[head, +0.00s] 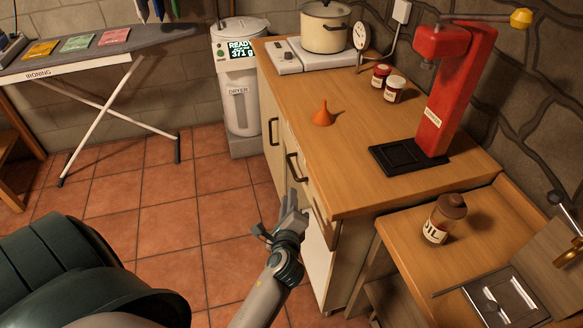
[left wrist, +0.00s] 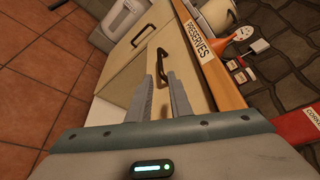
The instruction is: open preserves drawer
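The preserves drawer is in the cabinet under the wooden counter. In the left wrist view its label, reading PRESERVES (left wrist: 203,40), shows along the counter's front edge. A dark bow handle (left wrist: 163,63) stands on the cream front just beyond my fingertips; a dark handle also shows in the head view (head: 292,168). The front looks closed. My left gripper (head: 279,215) is beside the cabinet front, low and near its right end. In the left wrist view the two fingers (left wrist: 159,76) are apart with nothing between them, pointing toward the handle. My right gripper is out of view.
The counter (head: 350,130) carries an orange funnel (head: 322,115), two jars, a pot (head: 324,27) and a red stand (head: 455,90). A lower table with an oil bottle (head: 444,220) adjoins at right.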

